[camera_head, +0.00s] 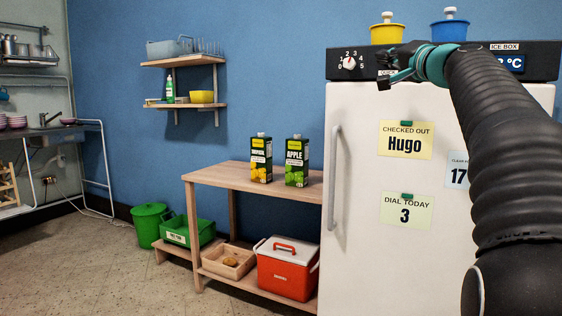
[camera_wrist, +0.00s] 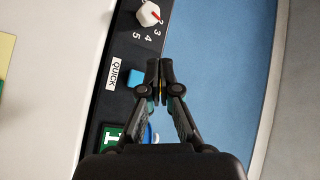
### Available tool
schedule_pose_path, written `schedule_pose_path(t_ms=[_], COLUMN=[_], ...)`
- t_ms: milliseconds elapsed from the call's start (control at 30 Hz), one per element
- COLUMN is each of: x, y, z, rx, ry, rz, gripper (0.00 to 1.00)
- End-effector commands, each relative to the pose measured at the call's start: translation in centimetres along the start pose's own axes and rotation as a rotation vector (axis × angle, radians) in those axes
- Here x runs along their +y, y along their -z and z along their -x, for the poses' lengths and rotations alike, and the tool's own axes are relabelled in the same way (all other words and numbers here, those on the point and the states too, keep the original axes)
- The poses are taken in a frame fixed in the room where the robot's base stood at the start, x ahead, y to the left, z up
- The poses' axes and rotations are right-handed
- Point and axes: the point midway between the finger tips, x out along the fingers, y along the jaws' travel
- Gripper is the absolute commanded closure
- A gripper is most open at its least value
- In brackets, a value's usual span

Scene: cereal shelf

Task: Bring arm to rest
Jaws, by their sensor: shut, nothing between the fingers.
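My arm reaches up from the right in the head view. My gripper (camera_head: 382,78) is in front of the fridge's black control panel (camera_head: 336,66), to the right of the white dial (camera_head: 350,63). In the wrist view, my gripper (camera_wrist: 159,68) is shut and empty, its fingertips together near the panel's edge. A blue button (camera_wrist: 136,78) with a "QUICK" label (camera_wrist: 115,74) lies just left of the fingers. The dial (camera_wrist: 148,14) is beyond them, its red mark seemingly toward 3. I cannot tell whether the fingers touch the panel.
The white fridge (camera_head: 365,190) carries notes reading "Hugo" (camera_head: 406,141) and "3" (camera_head: 407,213). Yellow (camera_head: 387,34) and blue (camera_head: 449,31) tubs stand on top, close to my gripper. Two juice cartons (camera_head: 296,163) stand on the wooden table (camera_head: 225,176). The floor (camera_head: 100,270) at left is clear.

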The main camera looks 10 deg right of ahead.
Motion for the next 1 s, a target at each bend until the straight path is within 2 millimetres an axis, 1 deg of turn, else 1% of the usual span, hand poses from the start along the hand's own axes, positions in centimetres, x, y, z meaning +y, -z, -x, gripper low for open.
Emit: schedule_pose_path(t_ms=[67, 167, 200, 267, 300, 367, 400, 467, 500, 567, 600, 667, 700, 767, 800, 867, 900, 967, 1000], x=[2.5, 7.6, 9.8, 12.9, 14.8, 17.2, 18.5, 20.3, 21.2, 22.5, 23.3, 24.2, 24.8, 25.6, 26.0, 26.5, 26.9, 27.4, 27.7], y=[-0.9, -2.8, -3.8, -5.8, -7.5, -10.2, -12.0, -15.0, -16.9, -19.8, -21.6, -24.3, -26.1, -28.7, -30.3, -32.6, -34.1, -36.2, -37.5], z=[-0.2, -0.1, 0.3, 1.4, 2.3, 3.9, 5.2, 7.2, 8.7, 11.1, 12.8, 15.4, 17.3, 20.2, 22.2, 25.4, 27.5, 30.7, 32.7], rx=[-0.028, -0.082, -0.109, -0.157, -0.195, -0.256, -0.298, -0.364, -0.407, -0.474, -0.519, -0.585, -0.630, -0.698, -0.741, -0.806, -0.850, -0.913, -0.950], ry=[-0.061, -0.171, -0.226, -0.313, -0.371, -0.450, -0.500, -0.569, -0.612, -0.673, -0.711, -0.762, -0.793, -0.838, -0.863, -0.897, -0.917, -0.940, -0.951], rz=[0.013, 0.020, 0.027, 0.042, 0.054, 0.076, 0.092, 0.118, 0.138, 0.170, 0.193, 0.232, 0.260, 0.303, 0.335, 0.388, 0.426, 0.485, 0.526], gripper=[1.00, 1.00, 1.00, 1.00, 1.00, 1.00, 1.00, 1.00, 1.00, 1.00, 1.00, 1.00, 1.00, 1.00, 1.00, 1.00, 1.00, 1.00, 1.00])
